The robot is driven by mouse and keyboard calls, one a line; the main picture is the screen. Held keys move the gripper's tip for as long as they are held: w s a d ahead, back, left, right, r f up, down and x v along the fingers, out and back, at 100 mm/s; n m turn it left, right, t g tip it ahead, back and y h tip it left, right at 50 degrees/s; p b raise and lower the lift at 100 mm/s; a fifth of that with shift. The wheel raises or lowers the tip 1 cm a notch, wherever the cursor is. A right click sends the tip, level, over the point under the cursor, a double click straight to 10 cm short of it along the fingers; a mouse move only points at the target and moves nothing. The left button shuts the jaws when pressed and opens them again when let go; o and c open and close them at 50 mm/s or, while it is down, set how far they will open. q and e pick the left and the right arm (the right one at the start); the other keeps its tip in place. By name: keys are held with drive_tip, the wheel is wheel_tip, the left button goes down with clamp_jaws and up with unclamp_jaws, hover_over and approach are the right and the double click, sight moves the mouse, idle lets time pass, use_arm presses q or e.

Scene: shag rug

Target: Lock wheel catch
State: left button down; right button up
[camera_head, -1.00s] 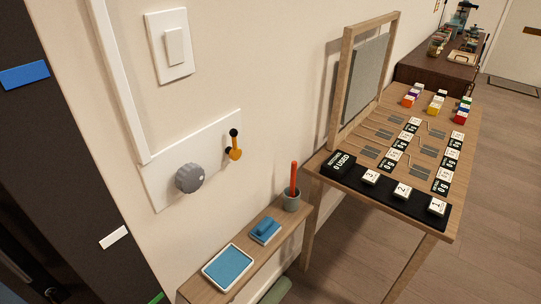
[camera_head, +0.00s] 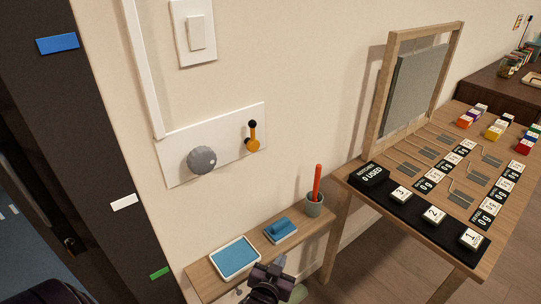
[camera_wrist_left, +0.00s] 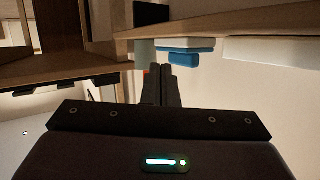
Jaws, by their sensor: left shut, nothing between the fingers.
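A grey ridged wheel (camera_head: 202,160) is mounted on a white wall plate (camera_head: 228,147). To its right on the same plate is the catch, a yellow-orange lever (camera_head: 253,143) with a black ball at its upper end, standing upright. My left gripper (camera_head: 279,263) is at the bottom of the head view, in front of the small shelf, well below the plate. Its fingers (camera_wrist_left: 161,84) are together and empty in the left wrist view. Wheel and catch do not show in the wrist view. My right gripper is not in view.
The narrow shelf (camera_head: 205,283) holds a blue tray (camera_head: 236,258), a blue block (camera_head: 280,229) and a cup (camera_head: 314,208) with a red stick. A wooden table (camera_head: 470,255) with tiles and an upright frame stands right. A light switch (camera_head: 195,33) is above the plate.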

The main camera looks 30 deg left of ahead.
use_arm(q)
drive_tip(key=s+a+r+n+t+y, duration=0.1)
drive_tip(key=r+y, duration=0.3)
drive_tip(key=r, duration=0.4)
drive_tip(key=s+a+r+n+t+y, duration=0.1)
drive_tip(key=s+r+n+t+y, duration=0.1)
drive_tip(key=r, duration=0.6)
drive_tip(key=s+a+r+n+t+y+b, duration=0.1)
drive_tip(key=a+r+n+t+y, duration=0.1)
drive_tip(key=r+t+y, duration=0.3)
wheel_tip(320, 180, up, 4)
drive_tip(key=shift+s+r+n+y, duration=0.1)
drive_tip(key=shift+s+n+y, duration=0.3)
drive_tip(key=shift+y, duration=0.2)
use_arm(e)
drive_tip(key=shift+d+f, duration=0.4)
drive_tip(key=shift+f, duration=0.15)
use_arm(q)
drive_tip(key=p, duration=0.3)
approach(253, 130)
wheel_tip(253, 130, up, 4)
drive_tip(key=w+a, duration=0.1)
drive_tip(key=w+p, duration=0.1)
drive_tip(key=shift+w+a, duration=0.7)
drive_tip(key=shift+w, duration=0.1)
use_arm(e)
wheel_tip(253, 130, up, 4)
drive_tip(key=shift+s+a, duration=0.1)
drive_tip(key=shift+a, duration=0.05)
